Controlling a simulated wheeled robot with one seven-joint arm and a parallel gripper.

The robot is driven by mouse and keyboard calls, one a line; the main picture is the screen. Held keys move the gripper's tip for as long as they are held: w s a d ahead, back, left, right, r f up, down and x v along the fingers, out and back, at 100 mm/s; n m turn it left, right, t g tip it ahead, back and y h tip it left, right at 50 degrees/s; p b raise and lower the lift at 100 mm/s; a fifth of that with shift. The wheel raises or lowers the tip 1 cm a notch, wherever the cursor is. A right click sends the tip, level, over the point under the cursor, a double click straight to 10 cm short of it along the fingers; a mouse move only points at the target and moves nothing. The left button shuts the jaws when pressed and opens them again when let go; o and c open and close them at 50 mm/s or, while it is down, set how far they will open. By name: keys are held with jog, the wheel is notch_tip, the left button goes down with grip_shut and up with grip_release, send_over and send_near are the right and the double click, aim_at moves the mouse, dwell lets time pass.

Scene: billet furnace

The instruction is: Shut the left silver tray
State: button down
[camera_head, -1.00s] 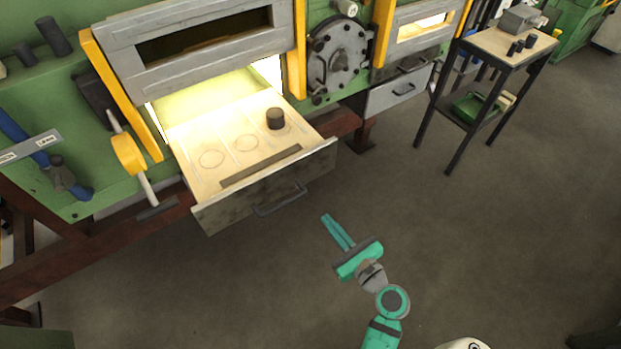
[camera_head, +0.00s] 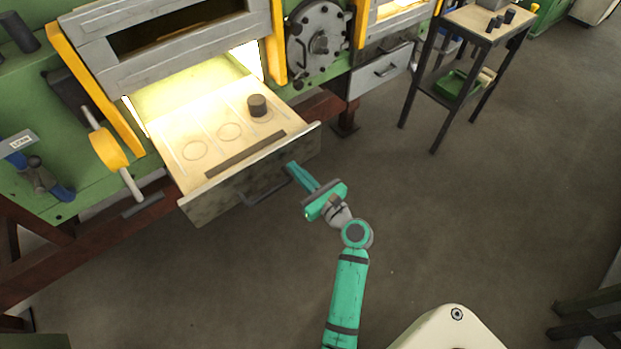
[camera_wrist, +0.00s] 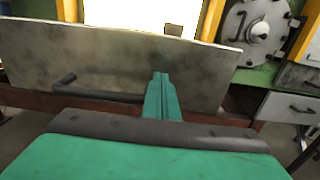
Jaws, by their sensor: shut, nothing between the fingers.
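The left silver tray (camera_head: 210,207) is pulled out of the lit furnace opening in the head view. A dark cylindrical billet (camera_head: 257,105) stands at its right side, beside ring outlines on its pale floor. Its front has a dark bar handle (camera_head: 266,189). My gripper (camera_head: 291,167) is shut and empty, with its teal fingers at the right part of the tray front, right of the handle. In the wrist view the tray front (camera_wrist: 200,75) fills the upper middle, with the fingertips (camera_wrist: 160,75) before it. I cannot tell whether they touch it.
A second, smaller grey drawer (camera_head: 380,70) is at the right, below another furnace opening. A side table (camera_head: 490,22) with small dark cylinders stands further right. A yellow-handled lever (camera_head: 109,148) is left of the tray. The floor in front is clear.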

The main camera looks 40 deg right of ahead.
jog(key=shift+w+d, duration=0.25)
jog(key=shift+w, duration=0.65)
